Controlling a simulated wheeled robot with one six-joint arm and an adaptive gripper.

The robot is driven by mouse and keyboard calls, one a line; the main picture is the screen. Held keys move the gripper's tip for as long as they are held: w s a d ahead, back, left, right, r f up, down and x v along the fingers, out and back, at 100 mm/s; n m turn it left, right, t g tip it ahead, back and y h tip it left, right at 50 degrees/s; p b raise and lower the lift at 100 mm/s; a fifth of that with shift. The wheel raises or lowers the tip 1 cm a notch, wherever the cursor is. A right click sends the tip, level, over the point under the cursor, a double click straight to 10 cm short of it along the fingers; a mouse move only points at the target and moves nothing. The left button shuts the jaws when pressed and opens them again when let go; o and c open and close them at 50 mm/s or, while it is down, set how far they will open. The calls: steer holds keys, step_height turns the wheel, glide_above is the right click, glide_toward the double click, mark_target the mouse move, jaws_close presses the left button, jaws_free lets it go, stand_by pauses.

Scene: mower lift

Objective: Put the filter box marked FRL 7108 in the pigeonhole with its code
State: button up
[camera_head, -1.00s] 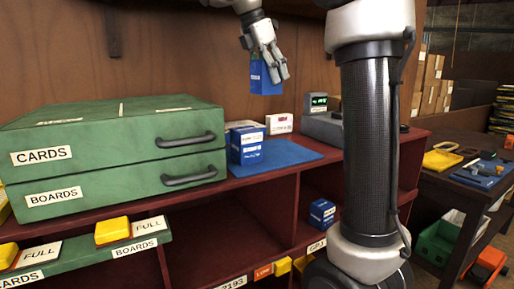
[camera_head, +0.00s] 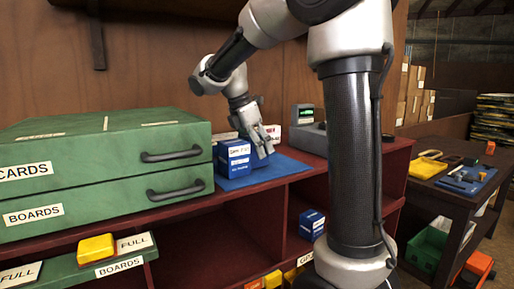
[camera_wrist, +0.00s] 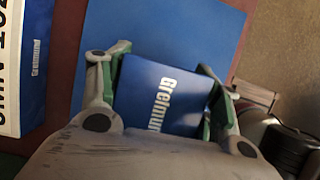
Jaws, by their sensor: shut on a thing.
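My gripper (camera_head: 268,150) is shut on a blue filter box (camera_wrist: 158,98), low over the blue mat (camera_head: 272,170) on the shelf top. In the wrist view the box sits between both fingers and shows a white brand word; no code is readable on it. In the head view it is largely hidden by the fingers and the boxes beside it. The red-brown pigeonholes (camera_head: 215,245) are below; one holds another blue box (camera_head: 312,222).
Green drawers (camera_head: 105,180) marked CARDS and BOARDS stand left. A grey device with a green display (camera_head: 303,114) and a white box (camera_head: 272,132) are behind. A side table (camera_head: 450,185) with a yellow tray stands right.

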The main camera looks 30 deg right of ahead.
steer(key=shift+f, duration=0.2)
steer(key=o, duration=1.3)
steer(key=shift+c, duration=0.2)
